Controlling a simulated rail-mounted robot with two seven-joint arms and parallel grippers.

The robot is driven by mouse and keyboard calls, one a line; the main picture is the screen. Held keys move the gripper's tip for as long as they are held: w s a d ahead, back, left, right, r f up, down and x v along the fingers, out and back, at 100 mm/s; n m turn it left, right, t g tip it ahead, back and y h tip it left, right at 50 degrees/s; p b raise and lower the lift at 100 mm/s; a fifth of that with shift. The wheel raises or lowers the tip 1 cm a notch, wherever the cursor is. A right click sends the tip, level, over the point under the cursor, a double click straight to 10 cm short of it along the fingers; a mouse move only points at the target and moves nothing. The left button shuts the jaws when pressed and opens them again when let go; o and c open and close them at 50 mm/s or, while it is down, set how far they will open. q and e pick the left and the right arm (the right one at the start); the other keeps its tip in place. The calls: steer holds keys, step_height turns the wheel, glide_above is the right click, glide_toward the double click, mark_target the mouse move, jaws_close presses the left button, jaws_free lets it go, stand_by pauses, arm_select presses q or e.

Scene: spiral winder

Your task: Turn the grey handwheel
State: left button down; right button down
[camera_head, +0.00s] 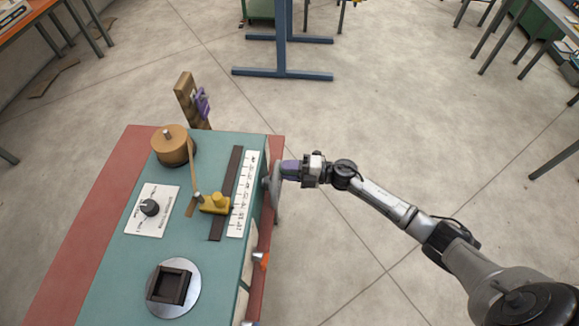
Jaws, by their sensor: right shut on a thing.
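The grey handwheel (275,192) stands upright on the right side of the teal-topped winder bench (215,262), seen nearly edge-on. My right gripper (288,168) reaches in from the right and meets the wheel at its upper right. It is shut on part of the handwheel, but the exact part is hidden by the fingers. My left gripper is out of view.
On the bench are a brown spool (173,146), a yellow guide (214,203) beside a white scale (242,195), a dial plate (152,210) and a round plate with a dark square block (170,286).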

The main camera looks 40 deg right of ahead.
steer(key=shift+s+a+n, duration=0.3)
steer(key=shift+n, duration=0.5)
steer(key=shift+s, duration=0.1)
steer(key=c, duration=0.9)
jaws_free()
